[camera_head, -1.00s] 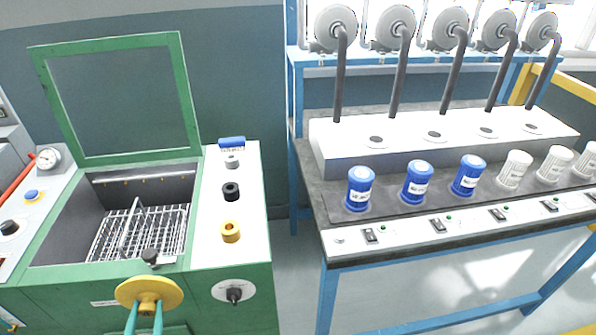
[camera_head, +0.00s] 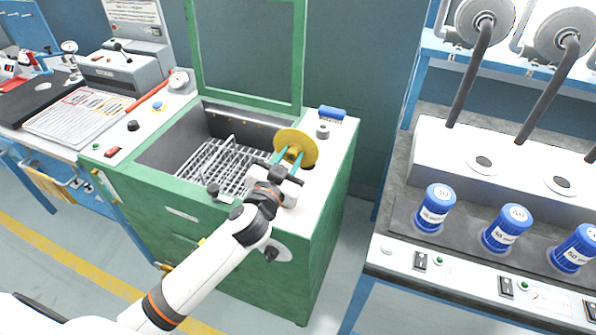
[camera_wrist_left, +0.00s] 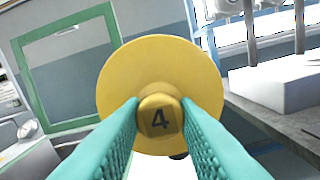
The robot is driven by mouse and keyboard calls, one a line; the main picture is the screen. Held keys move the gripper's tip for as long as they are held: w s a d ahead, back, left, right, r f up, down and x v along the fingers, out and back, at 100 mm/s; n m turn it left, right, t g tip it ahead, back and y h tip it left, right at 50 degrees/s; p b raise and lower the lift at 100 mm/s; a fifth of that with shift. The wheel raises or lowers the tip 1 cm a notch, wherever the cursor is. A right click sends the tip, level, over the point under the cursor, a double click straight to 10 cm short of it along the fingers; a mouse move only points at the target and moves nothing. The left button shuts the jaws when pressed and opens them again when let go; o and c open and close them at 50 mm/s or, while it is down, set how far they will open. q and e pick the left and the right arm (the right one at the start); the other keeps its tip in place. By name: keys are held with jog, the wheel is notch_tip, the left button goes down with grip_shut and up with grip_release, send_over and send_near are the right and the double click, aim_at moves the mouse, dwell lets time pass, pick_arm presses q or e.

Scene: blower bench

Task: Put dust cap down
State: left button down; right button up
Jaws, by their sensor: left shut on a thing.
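The yellow dust cap (camera_head: 308,148) is a round disc with a knob. In the left wrist view the knob of the dust cap (camera_wrist_left: 160,65) bears a 4. My left gripper (camera_head: 286,156) has its two teal fingers shut on that knob. In the head view it holds the cap tilted above the white right-hand top of the green-framed machine, near the basket opening. The gap between cap and top is hard to judge. My right gripper is not in view.
A grey ring (camera_head: 322,132) and a blue item (camera_head: 331,113) stand on the white top behind the cap. The wire basket (camera_head: 210,165) lies in the open tank. Blue canisters (camera_head: 436,207) stand on the right bench. A raised green-framed lid (camera_head: 298,60) stands behind.

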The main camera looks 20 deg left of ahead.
pick_arm(q)
notch_tip(320, 180, down, 4)
jog(key=shift+r, duration=0.2)
jog(key=shift+f+b, duration=0.7)
jog(key=shift+f, duration=0.95)
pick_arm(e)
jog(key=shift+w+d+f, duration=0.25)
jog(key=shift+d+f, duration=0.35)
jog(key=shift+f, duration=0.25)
pick_arm(q)
jog(key=shift+f, duration=0.25)
jog(key=c, duration=1.1)
grip_release()
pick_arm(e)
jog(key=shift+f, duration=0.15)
pick_arm(q)
jog(key=shift+r, duration=0.1)
